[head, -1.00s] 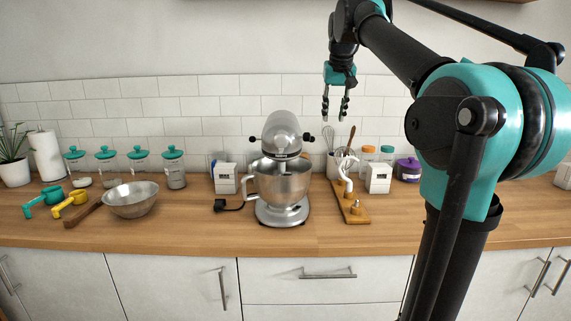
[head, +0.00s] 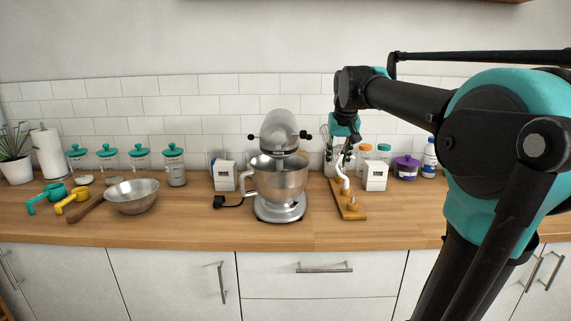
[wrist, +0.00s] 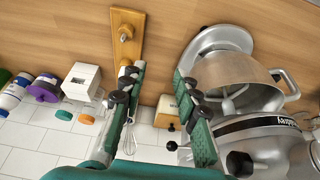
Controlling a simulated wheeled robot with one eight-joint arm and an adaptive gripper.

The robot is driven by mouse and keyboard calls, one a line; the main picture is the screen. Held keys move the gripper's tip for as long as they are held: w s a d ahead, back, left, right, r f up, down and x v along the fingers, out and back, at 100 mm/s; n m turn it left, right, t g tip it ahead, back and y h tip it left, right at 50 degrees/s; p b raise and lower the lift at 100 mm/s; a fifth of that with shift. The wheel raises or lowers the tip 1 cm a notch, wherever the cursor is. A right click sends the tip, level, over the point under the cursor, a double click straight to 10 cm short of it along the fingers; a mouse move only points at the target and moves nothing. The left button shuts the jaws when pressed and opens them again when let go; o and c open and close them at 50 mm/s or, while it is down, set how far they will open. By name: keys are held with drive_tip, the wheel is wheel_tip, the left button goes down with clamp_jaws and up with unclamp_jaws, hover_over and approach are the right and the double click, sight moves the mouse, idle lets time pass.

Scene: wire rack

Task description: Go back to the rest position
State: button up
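My gripper (head: 342,155) is pointing down in front of the tiled wall, just above the back of a wooden board with pegs (head: 350,208). A white, curved attachment (head: 341,180) stands on that board, close below the fingers. In the wrist view my gripper (wrist: 158,78) has its two fingers wide apart with nothing held between them. The wooden board (wrist: 127,45) shows beyond the left finger, which partly hides the attachment.
A stand mixer (head: 280,177) with a steel bowl is left of my gripper. A white box (head: 375,177), a purple pot (head: 406,167) and jars stand to the right. A metal bowl (head: 132,196) and measuring cups are at left. The counter front is mostly clear.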

drive_tip(key=s+d+f, duration=0.1)
drive_tip(key=s+f, duration=1.1)
drive_tip(key=f, duration=0.4)
drive_tip(key=s+d+f, duration=0.1)
drive_tip(key=s+f, duration=1.2)
drive_tip(key=f, duration=0.4)
drive_tip(key=shift+d+f, duration=0.15)
drive_tip(key=shift+d, duration=0.2)
